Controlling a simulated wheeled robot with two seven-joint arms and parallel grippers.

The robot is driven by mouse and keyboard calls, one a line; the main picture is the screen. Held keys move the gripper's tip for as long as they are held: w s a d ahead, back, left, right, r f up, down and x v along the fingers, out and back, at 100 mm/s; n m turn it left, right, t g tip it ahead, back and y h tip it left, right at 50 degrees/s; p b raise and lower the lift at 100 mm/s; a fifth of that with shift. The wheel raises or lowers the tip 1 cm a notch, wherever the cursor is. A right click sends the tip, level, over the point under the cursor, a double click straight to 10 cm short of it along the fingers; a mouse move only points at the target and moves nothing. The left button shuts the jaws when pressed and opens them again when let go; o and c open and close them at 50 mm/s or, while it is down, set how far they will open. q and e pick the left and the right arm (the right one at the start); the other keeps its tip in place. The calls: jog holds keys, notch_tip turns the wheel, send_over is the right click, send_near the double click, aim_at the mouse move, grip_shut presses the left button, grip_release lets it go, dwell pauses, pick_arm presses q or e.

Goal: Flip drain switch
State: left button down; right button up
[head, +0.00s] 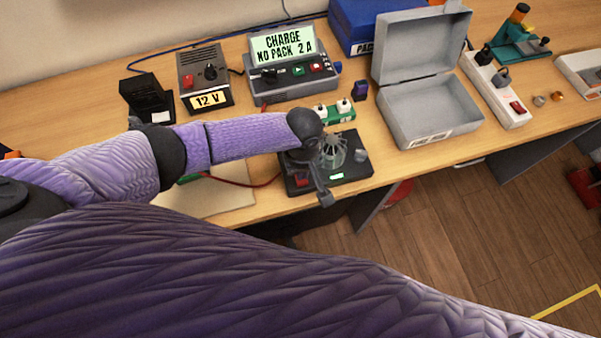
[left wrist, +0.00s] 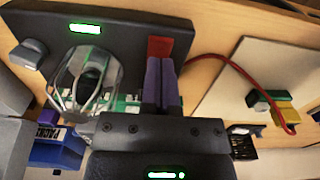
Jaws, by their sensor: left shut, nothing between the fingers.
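The drain unit is a black box (head: 356,172) with a small green display, a wire cage (head: 331,152) and a grey knob; it sits near the table's front edge. Its red switch (head: 302,182) is at the front left. In the left wrist view the red switch (left wrist: 160,47) shows at the tips of my left gripper (left wrist: 163,66). The gripper's two purple fingers are together with nothing between them. I cannot tell whether they touch the switch, or which way it is set. My right gripper is in neither view.
A red lead (left wrist: 262,84) runs from the box to a pale mat (head: 222,197) at its left. The table's front edge is close.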

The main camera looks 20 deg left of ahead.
pick_arm(q)
jog(key=shift+f+b, duration=0.8)
jog(key=shift+f, duration=0.45)
dwell(0.9)
notch_tip(320, 180, up, 7)
jog(key=p, duration=0.8)
jog(key=shift+r, duration=0.2)
jog(key=shift+f, duration=0.1)
